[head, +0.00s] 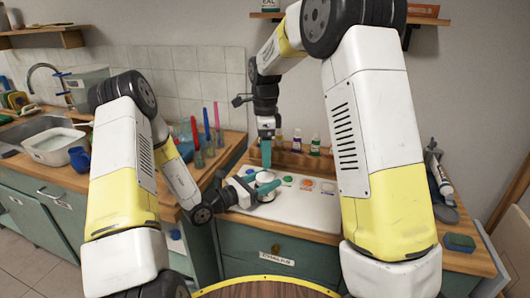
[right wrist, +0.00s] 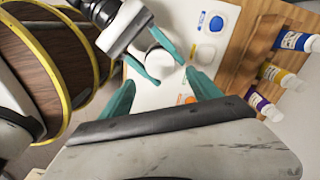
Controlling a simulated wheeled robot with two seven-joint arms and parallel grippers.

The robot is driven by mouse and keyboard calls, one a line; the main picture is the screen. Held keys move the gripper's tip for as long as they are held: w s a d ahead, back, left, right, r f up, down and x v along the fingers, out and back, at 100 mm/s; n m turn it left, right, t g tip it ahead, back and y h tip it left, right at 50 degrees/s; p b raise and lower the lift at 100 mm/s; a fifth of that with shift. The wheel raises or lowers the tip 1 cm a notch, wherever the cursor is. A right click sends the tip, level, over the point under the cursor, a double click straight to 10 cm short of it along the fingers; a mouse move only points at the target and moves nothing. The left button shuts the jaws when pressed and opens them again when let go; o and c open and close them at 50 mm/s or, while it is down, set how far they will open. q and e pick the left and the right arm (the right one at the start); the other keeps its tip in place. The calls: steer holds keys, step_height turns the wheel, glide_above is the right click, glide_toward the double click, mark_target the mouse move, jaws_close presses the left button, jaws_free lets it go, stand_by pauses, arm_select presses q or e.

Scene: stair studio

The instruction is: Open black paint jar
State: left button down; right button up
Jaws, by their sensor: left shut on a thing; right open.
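A white round jar (head: 267,180) sits over the white tray (head: 300,207) on the counter; it also shows in the right wrist view (right wrist: 160,63). Its contents and any label are hidden, so I cannot tell the paint colour. My left gripper (head: 264,187) comes in from the left, low over the tray, and is shut on the jar's sides with its teal fingers. My right gripper (head: 266,163) points down just above the jar. In the right wrist view its teal fingers (right wrist: 161,78) are open, apart, with the jar between and beyond them.
Several paint spots, among them a green one (head: 288,179) and an orange one (head: 307,184), lie right of the jar. Paint bottles (head: 315,145) stand on a wooden ledge behind. Brushes (head: 207,130) stand in jars at left. A sponge (head: 459,242) lies at far right.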

mark_target(265, 177)
steer(key=m, duration=0.8)
steer(key=shift+m, duration=0.4)
steer(key=shift+f, duration=4)
steer(key=c, duration=1.4)
steer(key=o, duration=1.5)
steer(key=shift+c, duration=0.2)
